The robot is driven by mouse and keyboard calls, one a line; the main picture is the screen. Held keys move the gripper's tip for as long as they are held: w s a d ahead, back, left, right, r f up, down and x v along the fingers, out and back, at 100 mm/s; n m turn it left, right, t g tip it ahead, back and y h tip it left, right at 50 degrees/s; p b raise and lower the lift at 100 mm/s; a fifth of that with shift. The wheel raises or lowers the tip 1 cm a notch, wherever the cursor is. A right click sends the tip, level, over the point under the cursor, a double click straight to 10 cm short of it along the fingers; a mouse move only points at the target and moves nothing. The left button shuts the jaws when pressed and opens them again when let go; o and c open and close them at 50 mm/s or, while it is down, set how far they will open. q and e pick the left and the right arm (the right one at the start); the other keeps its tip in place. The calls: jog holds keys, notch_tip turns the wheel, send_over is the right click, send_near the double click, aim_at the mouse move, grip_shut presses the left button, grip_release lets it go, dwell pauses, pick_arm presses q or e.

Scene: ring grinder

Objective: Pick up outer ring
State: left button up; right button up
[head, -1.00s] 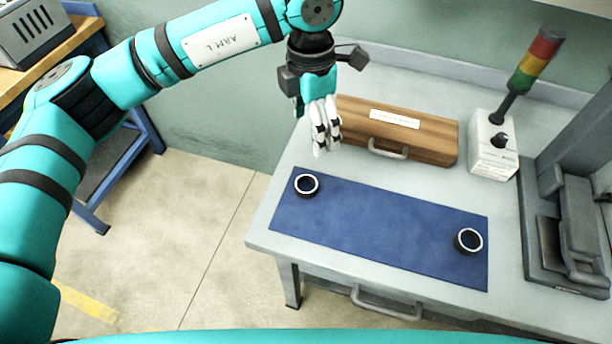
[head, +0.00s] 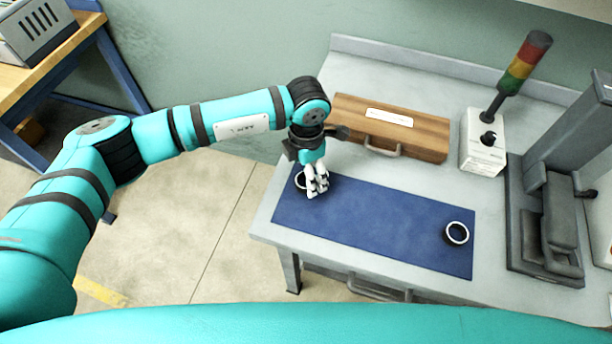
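Two dark rings with pale rims stand on the blue mat (head: 375,219). The left ring (head: 299,180) is near the mat's far left corner and is partly hidden by my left gripper. The right ring (head: 456,233) is near the mat's right end. I cannot tell by looks which one is the outer ring. My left gripper (head: 317,190) points down at the left ring, with its pale fingers overlapping the ring's right side in the head view. I cannot tell whether the fingers touch the ring or how far apart they are. My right gripper is not in view.
A wooden case (head: 405,140) with a handle lies behind the mat. A white control box (head: 482,150) with a signal tower (head: 523,65) stands at the back right. A dark machine (head: 550,225) stands at the right. The mat between the rings is clear.

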pick_arm(q)
jog(key=shift+f, duration=1.3)
jog(key=c, duration=1.4)
jog(key=shift+o, duration=0.2)
jog(key=shift+r, duration=0.15)
